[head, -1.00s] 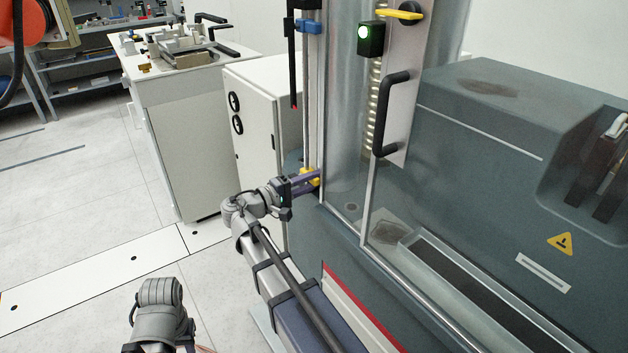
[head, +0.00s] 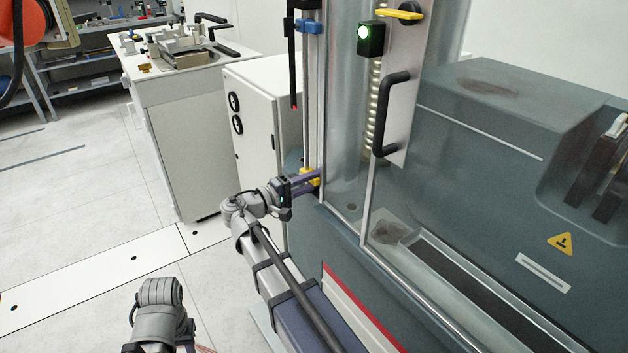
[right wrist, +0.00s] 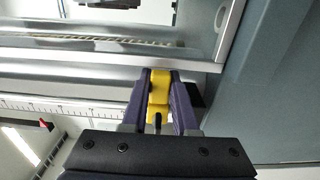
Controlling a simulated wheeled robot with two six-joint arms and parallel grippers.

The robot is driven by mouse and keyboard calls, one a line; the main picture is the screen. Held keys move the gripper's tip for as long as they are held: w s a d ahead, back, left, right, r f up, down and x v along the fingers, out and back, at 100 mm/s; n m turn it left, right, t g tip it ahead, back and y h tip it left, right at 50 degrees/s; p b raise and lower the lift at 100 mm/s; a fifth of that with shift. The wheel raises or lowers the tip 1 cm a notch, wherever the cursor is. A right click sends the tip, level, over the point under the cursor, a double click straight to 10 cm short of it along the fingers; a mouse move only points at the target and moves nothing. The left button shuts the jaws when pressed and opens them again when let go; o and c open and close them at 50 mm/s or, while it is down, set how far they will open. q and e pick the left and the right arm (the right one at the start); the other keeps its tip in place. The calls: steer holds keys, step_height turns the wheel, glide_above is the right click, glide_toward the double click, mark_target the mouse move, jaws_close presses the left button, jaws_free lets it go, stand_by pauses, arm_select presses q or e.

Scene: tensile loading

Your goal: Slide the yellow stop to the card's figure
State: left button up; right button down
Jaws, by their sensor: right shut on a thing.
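The yellow stop (head: 309,176) sits low on the upright rail at the left edge of the machine. My right gripper (head: 312,183) is at the stop, reaching in from the left. In the right wrist view the purple fingers of my right gripper (right wrist: 160,100) are shut on the yellow stop (right wrist: 159,88), one on each side. A white scale (right wrist: 70,106) with fine marks and a small red pointer (right wrist: 44,124) run beside the rail. The scale's figures are too small to read. I see no card that I can make out. My left gripper is not visible.
The machine's clear guard door has a black handle (head: 391,113) and stands just right of the rail. A blue piece (head: 308,26) sits higher on the rail. A white cabinet (head: 256,120) stands behind, and a bench (head: 178,130) with fixtures farther left.

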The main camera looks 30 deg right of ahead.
steer(key=shift+r+p, duration=0.6)
steer(key=shift+r, duration=0.05)
steer(key=shift+f, duration=0.1)
steer(key=c, duration=0.7)
jaws_free()
steer(key=shift+a, duration=0.1)
steer(key=a, duration=0.7)
steer(key=shift+s+a, duration=0.3)
